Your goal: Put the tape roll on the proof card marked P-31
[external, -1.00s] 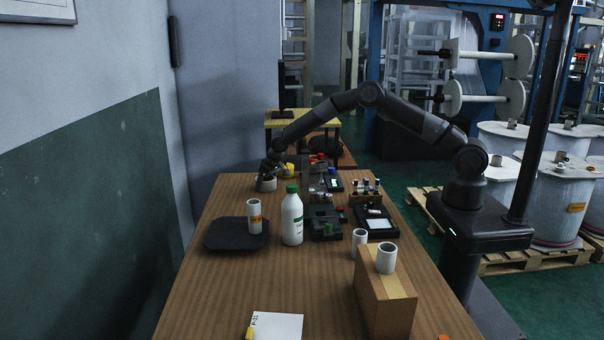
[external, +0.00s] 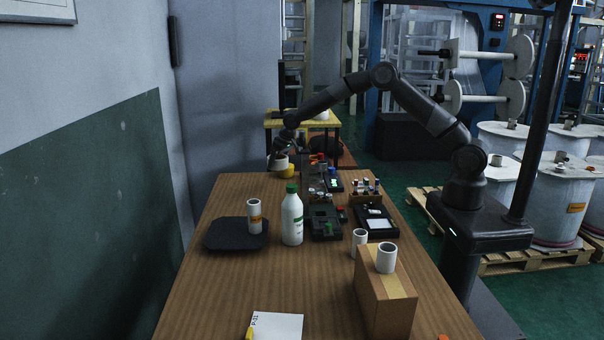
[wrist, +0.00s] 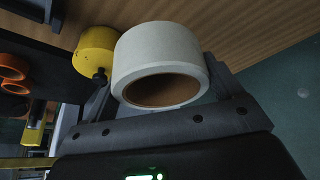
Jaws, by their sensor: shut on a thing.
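In the wrist view my gripper (wrist: 160,98) is shut on a white tape roll (wrist: 157,55) with a brown core. In the external view my gripper (external: 281,150) is at the far end of the wooden table, with the tape roll (external: 281,163) under it. The roll appears to be off the table top. The white proof card marked P-31 (external: 279,327) lies flat at the near edge of the table, far from the gripper. A small yellow object lies on its left edge. The card's surface is otherwise bare.
A black tray (external: 222,238) holds a labelled white tube. A white bottle with a green cap (external: 292,220) stands beside it. A cardboard box (external: 385,300) with white tubes stands front right. A yellow object (wrist: 96,50) is beside the held roll. The table between tray and card is clear.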

